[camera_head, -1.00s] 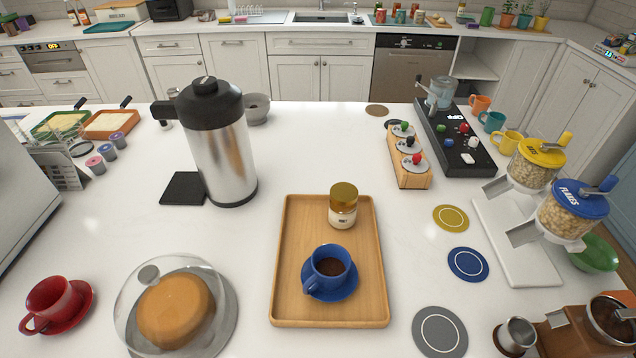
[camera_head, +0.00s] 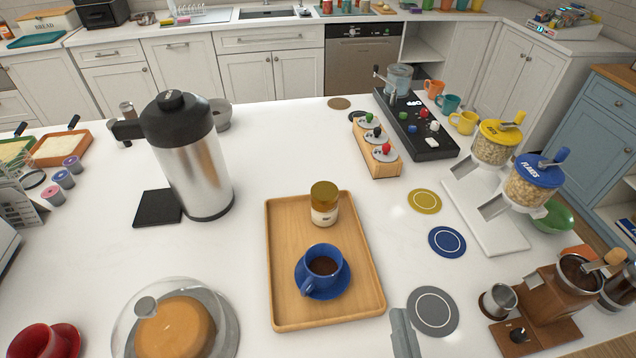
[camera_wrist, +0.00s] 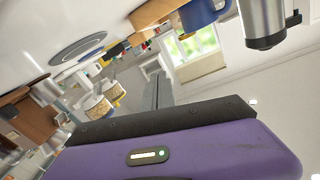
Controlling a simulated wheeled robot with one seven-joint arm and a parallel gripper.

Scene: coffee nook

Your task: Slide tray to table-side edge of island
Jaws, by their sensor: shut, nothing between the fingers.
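The wooden tray (camera_head: 281,309) lies on the white island, and its near right corner is close to my gripper. It carries a blue mug (camera_head: 322,268) of dark coffee on a blue saucer (camera_head: 304,286) and a gold-lidded jar (camera_head: 324,207), both upright. My gripper (camera_head: 400,325) shows as a grey tip at the bottom, between the tray and a grey coaster; contact with the tray cannot be told. In the wrist view the shut gripper (camera_wrist: 158,92) is empty. The tray's edge (camera_wrist: 152,14) and the blue mug (camera_wrist: 203,12) appear tilted at the top.
A grey coaster (camera_head: 433,312) lies right of the tray, with a coffee grinder (camera_head: 545,300) beyond. A glass-domed cake (camera_head: 175,325) stands at the left. A steel carafe (camera_head: 190,160) stands behind on the left. Blue (camera_head: 447,242) and yellow (camera_head: 424,201) coasters lie flat at the right.

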